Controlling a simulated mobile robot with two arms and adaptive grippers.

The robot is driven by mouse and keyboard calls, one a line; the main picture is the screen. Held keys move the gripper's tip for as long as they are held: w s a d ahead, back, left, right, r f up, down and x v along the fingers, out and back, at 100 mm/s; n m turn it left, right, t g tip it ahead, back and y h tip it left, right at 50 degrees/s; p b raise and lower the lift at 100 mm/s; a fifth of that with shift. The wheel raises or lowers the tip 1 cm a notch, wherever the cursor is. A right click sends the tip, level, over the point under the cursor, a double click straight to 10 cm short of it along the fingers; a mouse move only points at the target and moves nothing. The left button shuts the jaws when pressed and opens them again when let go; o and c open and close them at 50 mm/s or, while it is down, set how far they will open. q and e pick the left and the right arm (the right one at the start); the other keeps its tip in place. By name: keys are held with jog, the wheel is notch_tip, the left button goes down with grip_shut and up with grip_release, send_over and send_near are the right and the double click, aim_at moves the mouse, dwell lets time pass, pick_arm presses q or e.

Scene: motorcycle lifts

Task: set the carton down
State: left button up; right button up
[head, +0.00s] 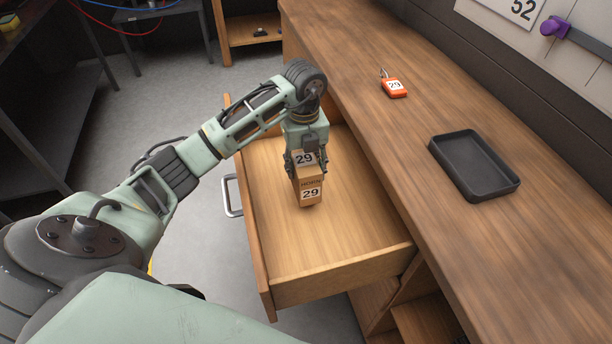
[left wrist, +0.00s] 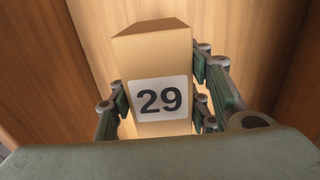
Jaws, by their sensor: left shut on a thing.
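A small brown carton (head: 310,185) with white "29" labels is held by my left gripper (head: 305,160) inside the open wooden drawer (head: 340,270). In the left wrist view the carton (left wrist: 150,55) sits between the two green-padded fingers (left wrist: 165,105), which press on its sides. The carton looks upright. I cannot tell whether its bottom touches the drawer floor. My right gripper is not in view.
The wooden counter (head: 440,110) beside the drawer bears an orange tag marked 29 (head: 394,88) and an empty black tray (head: 474,165). The drawer floor around the carton is bare. A purple knob (head: 554,27) is on the wall rail.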

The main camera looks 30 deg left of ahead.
pick_arm(q)
notch_tip(320, 180, down, 4)
jog(key=shift+r, duration=0.15)
jog(key=o, duration=1.3)
jog(key=shift+o, duration=0.2)
